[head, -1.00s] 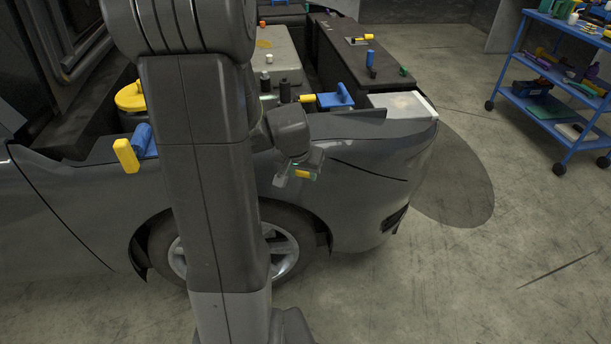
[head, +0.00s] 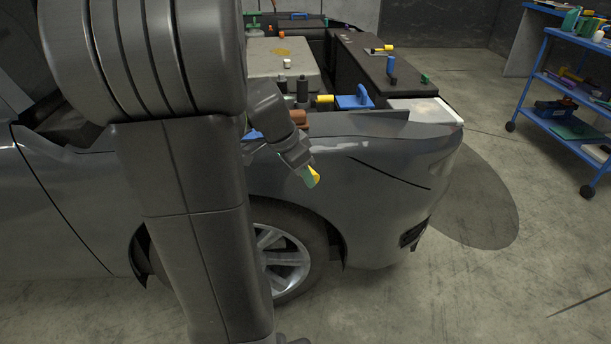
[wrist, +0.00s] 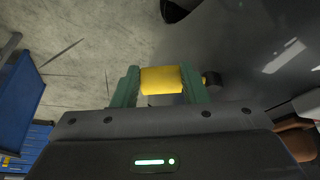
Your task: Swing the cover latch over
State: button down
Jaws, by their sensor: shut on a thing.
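My gripper (head: 311,177) hangs beside the car's grey fender, left of the front corner. In the wrist view its green fingers (wrist: 161,84) are shut on a yellow piece (wrist: 161,80), with a dark round knob (wrist: 212,78) at its right. A small lever with a yellow end (head: 382,48) lies on the dark box in the engine bay, well away from my gripper. Another yellow grip (head: 324,99) sits beside a blue handle (head: 354,98) behind the fender edge. I cannot tell which of these is the cover latch.
The fender (head: 385,160) and front wheel (head: 283,260) are close to my arm. Dark cylinders (head: 302,90) and a brown piece (head: 299,118) stand in the engine bay. A blue cart (head: 560,110) is at the right. The floor between is clear.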

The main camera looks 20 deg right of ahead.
jog(key=shift+a, duration=0.1)
dwell(0.4)
jog(key=c, duration=0.8)
grip_release()
jog(key=shift+c, duration=0.2)
jog(key=shift+r, duration=0.1)
jog(key=w+p+v, duration=0.1)
jog(key=p+v, duration=0.2)
jog(key=v, duration=1)
jog(key=shift+s+a+r, duration=0.2)
jog(key=shift+s+r, duration=0.1)
jog(key=shift+s, duration=0.1)
jog(key=shift+f, duration=0.15)
jog(key=s+b+x, duration=0.1)
jog(key=b+x, duration=0.2)
jog(key=x, duration=1)
jog(key=shift+w+d+f, duration=0.25)
jog(key=shift+w, duration=0.15)
